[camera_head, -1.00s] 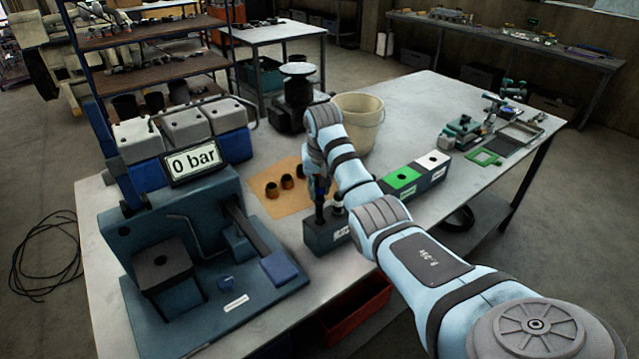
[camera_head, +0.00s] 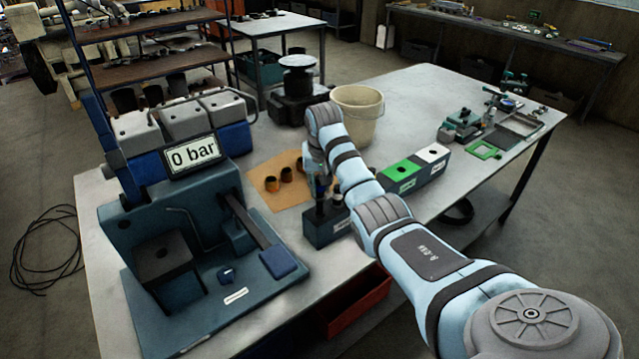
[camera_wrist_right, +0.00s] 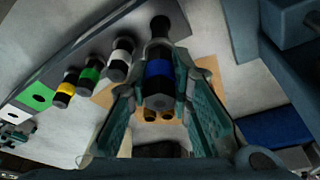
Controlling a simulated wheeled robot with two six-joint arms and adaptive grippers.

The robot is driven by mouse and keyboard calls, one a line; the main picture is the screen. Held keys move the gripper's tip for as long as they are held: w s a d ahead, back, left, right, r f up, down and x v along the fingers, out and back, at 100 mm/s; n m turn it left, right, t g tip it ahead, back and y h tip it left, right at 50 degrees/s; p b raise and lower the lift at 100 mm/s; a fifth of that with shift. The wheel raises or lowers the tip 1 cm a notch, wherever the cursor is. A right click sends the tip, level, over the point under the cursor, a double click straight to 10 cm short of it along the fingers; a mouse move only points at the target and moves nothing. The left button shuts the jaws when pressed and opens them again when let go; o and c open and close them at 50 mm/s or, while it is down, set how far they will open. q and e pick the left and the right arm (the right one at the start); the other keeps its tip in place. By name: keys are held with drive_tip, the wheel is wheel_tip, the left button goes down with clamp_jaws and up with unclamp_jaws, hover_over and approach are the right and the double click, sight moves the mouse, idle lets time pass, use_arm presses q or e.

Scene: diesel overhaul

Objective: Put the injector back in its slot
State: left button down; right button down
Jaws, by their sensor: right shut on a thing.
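My right gripper (camera_wrist_right: 165,115) is shut on the blue-banded injector (camera_wrist_right: 158,72), a dark cylinder with its narrower end pointing away from the wrist. In the head view, the gripper (camera_head: 320,186) is partly hidden by my own arm, above the near left end of the injector rack (camera_head: 325,229). The injector's narrow end is at the rack's end, in line with the other injectors. I cannot tell how deep it sits in a slot. White-banded (camera_wrist_right: 121,60), green-banded (camera_wrist_right: 90,74) and yellow-banded (camera_wrist_right: 66,90) injectors stand in the row. My left gripper is not in view.
The test stand with a "0 bar" display (camera_head: 194,155) stands left of the rack. A brown mat (camera_head: 268,189) with dark rings lies behind it. A bucket (camera_head: 358,113) stands further back.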

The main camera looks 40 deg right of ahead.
sight(320, 196)
drive_tip(key=shift+f, duration=0.1)
drive_tip(key=shift+f, duration=1.6)
drive_tip(key=shift+f, duration=0.1)
drive_tip(key=shift+f+b, duration=0.5)
drive_tip(key=shift+f, duration=0.7)
